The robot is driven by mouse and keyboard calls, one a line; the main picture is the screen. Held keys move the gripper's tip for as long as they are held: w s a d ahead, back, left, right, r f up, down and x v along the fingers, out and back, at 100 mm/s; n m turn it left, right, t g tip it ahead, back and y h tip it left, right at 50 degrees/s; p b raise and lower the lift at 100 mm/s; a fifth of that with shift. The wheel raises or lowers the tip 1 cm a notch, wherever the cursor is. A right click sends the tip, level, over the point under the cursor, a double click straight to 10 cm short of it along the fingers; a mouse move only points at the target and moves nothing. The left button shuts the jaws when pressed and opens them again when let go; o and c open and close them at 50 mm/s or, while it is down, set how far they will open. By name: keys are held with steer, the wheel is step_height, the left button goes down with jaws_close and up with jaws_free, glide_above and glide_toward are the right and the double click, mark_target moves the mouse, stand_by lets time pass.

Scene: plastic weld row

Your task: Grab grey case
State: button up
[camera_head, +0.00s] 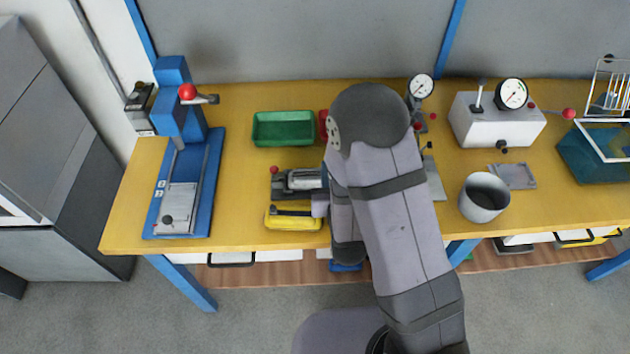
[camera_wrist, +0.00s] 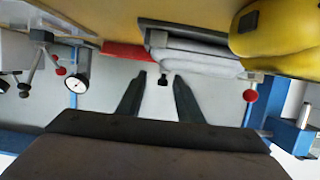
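The grey case (camera_head: 303,179) lies on the yellow bench left of my arm, with a darker edge and a yellow case (camera_head: 290,218) in front of it. In the wrist view a pale grey body (camera_wrist: 200,60), seemingly this case, is at the upper middle beside the yellow case (camera_wrist: 280,38). My gripper (camera_wrist: 158,82) is open, its two dark fingers apart with nothing held between them. A small dark piece shows between the fingertips; I cannot tell whether it touches them. In the head view my arm hides the gripper and the right end of the case.
A green tray (camera_head: 284,128) is behind the grey case, with a red tray (camera_head: 323,125) partly hidden by my arm. A blue press (camera_head: 185,150) stands at left. A grey cup (camera_head: 484,197) and a gauge box (camera_head: 497,122) stand at right. Bench is clear between press and case.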

steer(key=shift+w+f+b, duration=0.15)
steer(key=shift+w+b, duration=0.05)
steer(key=shift+b, duration=0.35)
steer(key=b, duration=0.2)
steer(key=w+b, duration=0.1)
steer(key=shift+a+f+b, duration=0.1)
steer(key=shift+f+b, duration=0.15)
steer(key=shift+b, duration=0.15)
steer(key=shift+b, duration=0.45)
steer(key=shift+r+p+x, duration=0.1)
steer(key=shift+p+x, duration=0.1)
steer(key=shift+x, duration=0.7)
steer(key=shift+r+p+x, duration=0.15)
steer(key=shift+x, duration=0.75)
steer(key=shift+w+a, duration=0.1)
steer(key=shift+w, duration=0.05)
jaws_close()
